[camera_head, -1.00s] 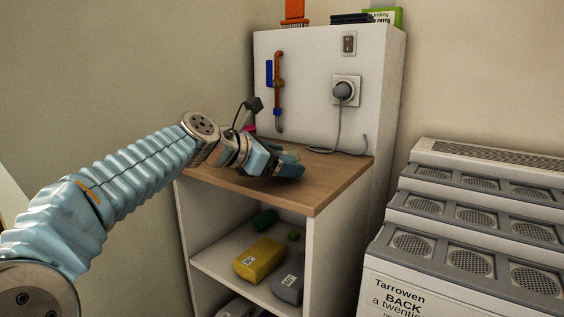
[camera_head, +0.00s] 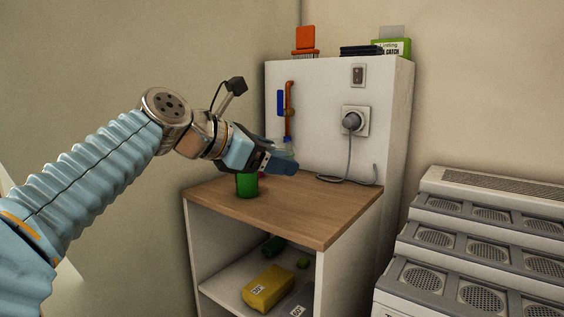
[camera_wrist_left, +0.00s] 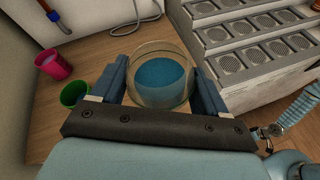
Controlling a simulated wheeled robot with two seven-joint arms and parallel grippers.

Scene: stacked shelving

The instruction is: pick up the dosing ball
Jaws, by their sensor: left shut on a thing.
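The dosing ball looks like a clear round cup with blue inside; its clear edge (camera_head: 281,146) shows behind my gripper in the head view. In the left wrist view the dosing ball (camera_wrist_left: 163,80) sits between the two blue fingers. My left gripper (camera_head: 280,163) is shut on it and holds it above the wooden top (camera_head: 310,212) of the shelf unit. It also shows in the left wrist view (camera_wrist_left: 161,88). Most of the ball is hidden by the gripper in the head view.
A green cup (camera_head: 247,186) stands on the wooden top below my gripper; a pink cup (camera_wrist_left: 53,64) stands beside it in the wrist view. A back panel (camera_head: 330,100) carries a plug (camera_head: 351,121) with a hanging cable. Stepped grey vents (camera_head: 470,240) stand right. The top's front right is clear.

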